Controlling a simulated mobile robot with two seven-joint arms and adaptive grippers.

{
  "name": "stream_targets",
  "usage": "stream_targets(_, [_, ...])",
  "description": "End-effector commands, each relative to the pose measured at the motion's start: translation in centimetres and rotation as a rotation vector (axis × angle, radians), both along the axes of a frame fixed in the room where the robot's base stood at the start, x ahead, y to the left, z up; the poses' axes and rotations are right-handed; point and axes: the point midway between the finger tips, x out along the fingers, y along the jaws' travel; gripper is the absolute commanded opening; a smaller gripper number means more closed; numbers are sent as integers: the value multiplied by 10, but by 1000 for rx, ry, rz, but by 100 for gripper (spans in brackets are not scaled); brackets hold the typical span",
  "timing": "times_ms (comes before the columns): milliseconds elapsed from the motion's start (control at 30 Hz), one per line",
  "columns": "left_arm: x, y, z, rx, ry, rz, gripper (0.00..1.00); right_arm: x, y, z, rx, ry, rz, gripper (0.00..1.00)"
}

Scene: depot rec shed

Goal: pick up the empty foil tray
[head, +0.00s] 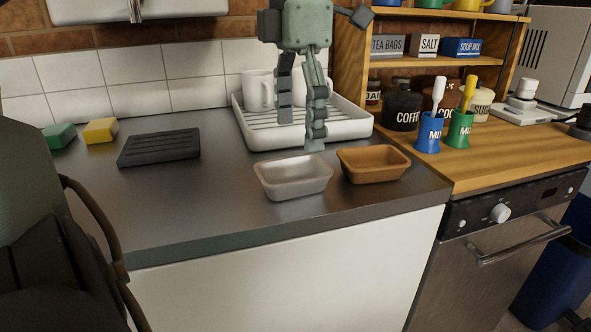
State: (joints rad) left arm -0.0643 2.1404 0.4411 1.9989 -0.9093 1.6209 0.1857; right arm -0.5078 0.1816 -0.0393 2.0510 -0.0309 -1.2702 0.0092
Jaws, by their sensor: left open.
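The silver foil tray (293,190) sits on the steel counter near its front edge. Its inside looks empty. A brown tray (374,173) of similar shape stands close beside it on the right. My left gripper (300,134) points down with its fingers apart and nothing between them. It shows above and behind the foil tray, in front of the white dish rack; the longer finger's tip ends near the tray's back rim. I cannot tell whether it touches. My right gripper is not in view.
The white dish rack (349,127) with mugs stands behind. A black ribbed mat (159,147), a yellow sponge (101,130) and a green sponge (59,136) lie left. Blue (429,132) and green (460,130) cups stand right. The steel counter left of the foil tray is clear.

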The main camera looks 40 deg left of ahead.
Motion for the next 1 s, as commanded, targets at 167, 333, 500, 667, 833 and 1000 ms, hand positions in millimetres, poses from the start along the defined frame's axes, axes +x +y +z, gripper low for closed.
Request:
stream_targets(167, [-1, 0, -21, -2, 3, 0, 82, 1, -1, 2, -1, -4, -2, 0])
stream_targets(333, [-2, 4, -42, -5, 4, -1, 82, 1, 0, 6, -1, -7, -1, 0])
stream_targets(500, [-3, 8, -66, -2, 3, 0, 82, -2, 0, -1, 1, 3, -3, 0])
stream_targets(667, [-3, 8, -75, -2, 1, 2, 82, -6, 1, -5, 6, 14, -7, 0])
stream_targets(833, [-2, 8, -75, -1, -1, 2, 82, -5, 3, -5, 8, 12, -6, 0])
stream_targets(1000, [-2, 8, -74, -1, -1, 2, 62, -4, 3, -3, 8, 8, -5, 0])
